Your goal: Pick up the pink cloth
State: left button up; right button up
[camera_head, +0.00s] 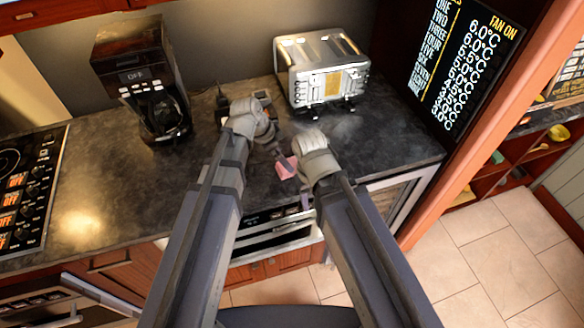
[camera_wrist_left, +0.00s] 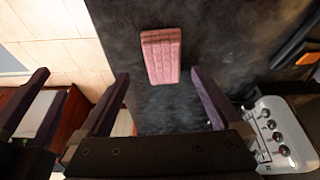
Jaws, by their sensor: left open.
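The pink cloth (camera_head: 287,167) is a small folded block with a grid texture, lying on the dark countertop near its front edge. In the left wrist view the cloth (camera_wrist_left: 161,55) is beyond and roughly between the fingertips of my left gripper (camera_wrist_left: 160,75). That gripper is open and empty, with bare counter between its fingers. In the head view my left gripper (camera_head: 280,152) is beside the cloth, partly hidden by its wrist. My right gripper (camera_head: 304,201) points down near the counter's front edge. Two dark fingers at the left of the wrist view look like its, apart with nothing between.
A silver toaster (camera_head: 322,72) stands behind the cloth, and a black coffee maker (camera_head: 143,80) stands at the back left. A stove (camera_head: 28,185) is at the far left. An appliance front (camera_head: 275,240) lies below the counter edge. The counter right of the cloth is clear.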

aim_at(291, 164)
pick_arm(q)
jog(key=shift+w+d+b+x, duration=0.1)
jog(key=shift+w+b+x, duration=0.1)
jog(key=shift+b+x, duration=1.2)
jog(key=shift+w+d+b+x, duration=0.1)
jog(key=shift+w+b+x, duration=0.1)
jog(key=shift+b+x, duration=1.15)
jog(key=shift+d+p, duration=0.1)
jog(key=shift+p, duration=0.35)
jog(key=shift+f, duration=0.3)
jog(key=shift+c, duration=0.3)
jog(key=c, duration=1.2)
